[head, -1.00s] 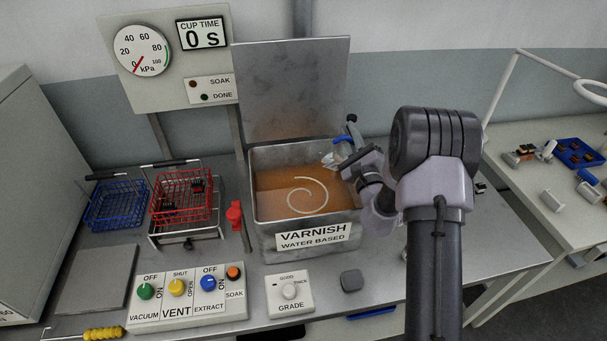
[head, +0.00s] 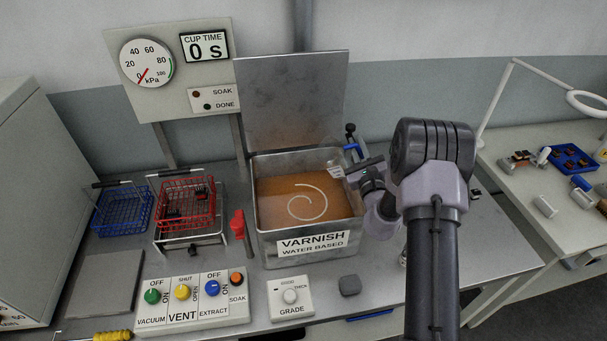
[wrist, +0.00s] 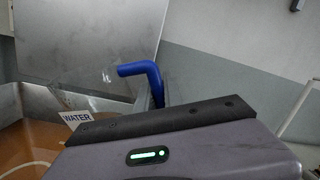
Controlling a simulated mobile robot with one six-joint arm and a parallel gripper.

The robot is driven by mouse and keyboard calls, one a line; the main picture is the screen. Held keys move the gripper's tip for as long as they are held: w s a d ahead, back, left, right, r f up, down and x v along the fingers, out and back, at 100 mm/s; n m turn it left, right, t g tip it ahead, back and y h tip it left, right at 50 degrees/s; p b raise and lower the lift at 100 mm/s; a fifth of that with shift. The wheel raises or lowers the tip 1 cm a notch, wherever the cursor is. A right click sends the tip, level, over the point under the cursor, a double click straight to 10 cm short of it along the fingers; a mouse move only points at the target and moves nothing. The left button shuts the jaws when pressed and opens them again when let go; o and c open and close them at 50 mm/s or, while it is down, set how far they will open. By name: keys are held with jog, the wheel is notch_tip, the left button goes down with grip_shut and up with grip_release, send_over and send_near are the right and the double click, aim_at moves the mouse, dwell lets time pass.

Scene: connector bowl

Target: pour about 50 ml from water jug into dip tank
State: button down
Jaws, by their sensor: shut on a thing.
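The dip tank (head: 262,236) is a metal box labelled VARNISH WATER BASED, with its lid raised behind it. It holds orange-brown liquid with a pale spiral mark on its surface. The water jug (head: 337,171) is small and clear, at the tank's right rim. In the wrist view its WATER label (wrist: 77,117) shows at the left, over the tank. My gripper (head: 361,170) is shut on the jug from the right. My wrist hides part of the grip. I cannot tell the jug's water level.
A red basket (head: 187,207) and a blue basket (head: 122,212) are left of the tank. The control panel (head: 193,302) and grade dial box (head: 290,297) are in front.

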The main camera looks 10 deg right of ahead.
jog(key=d+m+p, duration=0.1)
jog(key=m, duration=0.1)
jog(key=d+f+m+g+p, duration=0.1)
jog(key=m+p, duration=0.1)
jog(key=w+d+m+g+p, duration=0.1)
jog(key=d+m, duration=0.1)
jog(key=shift+f+h, duration=0.3)
dwell(1.7)
